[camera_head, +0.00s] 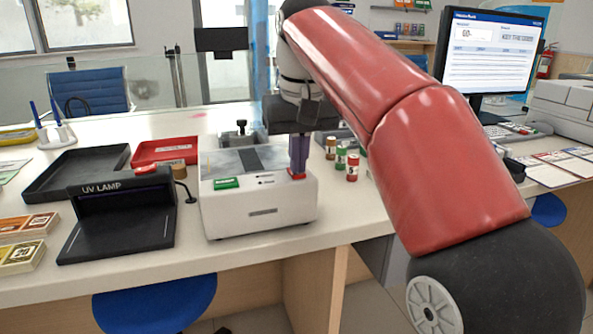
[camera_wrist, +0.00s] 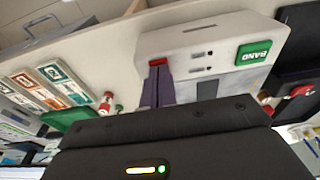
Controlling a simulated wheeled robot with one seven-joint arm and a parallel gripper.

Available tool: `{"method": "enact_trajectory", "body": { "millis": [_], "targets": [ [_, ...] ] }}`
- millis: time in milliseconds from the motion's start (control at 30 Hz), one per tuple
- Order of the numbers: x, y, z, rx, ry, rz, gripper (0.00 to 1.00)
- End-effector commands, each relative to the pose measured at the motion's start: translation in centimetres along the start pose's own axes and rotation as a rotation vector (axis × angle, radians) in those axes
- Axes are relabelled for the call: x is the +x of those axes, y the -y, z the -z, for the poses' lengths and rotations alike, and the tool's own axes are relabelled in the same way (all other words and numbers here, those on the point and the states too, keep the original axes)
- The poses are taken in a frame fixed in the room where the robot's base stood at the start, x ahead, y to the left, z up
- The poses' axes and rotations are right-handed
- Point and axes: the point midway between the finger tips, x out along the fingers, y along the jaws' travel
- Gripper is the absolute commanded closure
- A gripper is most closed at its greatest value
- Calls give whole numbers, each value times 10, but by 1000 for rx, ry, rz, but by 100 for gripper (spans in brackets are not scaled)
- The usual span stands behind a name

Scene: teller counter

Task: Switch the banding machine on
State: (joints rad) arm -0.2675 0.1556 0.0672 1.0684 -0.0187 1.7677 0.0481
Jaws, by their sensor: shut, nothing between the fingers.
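The banding machine (camera_head: 258,208) is a white box on the counter, with a dark strip across its grey top. A green button marked BAND (camera_wrist: 254,53) sits on it; it also shows in the head view (camera_head: 226,183). A small red switch (camera_wrist: 158,61) sits at the machine's opposite side, partly hidden behind my fingers. My gripper (camera_head: 297,170) points down with its purple fingers shut and empty, the tips right at the red switch. It also shows in the wrist view (camera_wrist: 157,72). I cannot tell whether the tips press the switch or which way it is set.
A black UV lamp (camera_head: 120,220) stands left of the machine. Behind it are a black tray (camera_head: 75,170) and a red tray (camera_head: 165,150). Several small rolls (camera_head: 352,167) stand close right of my gripper. A monitor (camera_head: 490,55) stands at the back right.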

Motion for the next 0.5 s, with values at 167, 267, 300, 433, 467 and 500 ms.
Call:
{"method": "enact_trajectory", "body": {
  "millis": [167,267,300,433,467,500],
  "targets": [
    [0,0,0,0,0,0,100],
    [-6,0,1,0,0,0,100],
    [-10,0,2,0,0,0,100],
    [-20,0,3,0,0,0,100],
    [-22,0,3,0,0,0,100],
    [-25,0,4,0,0,0,100]
  ]
}}
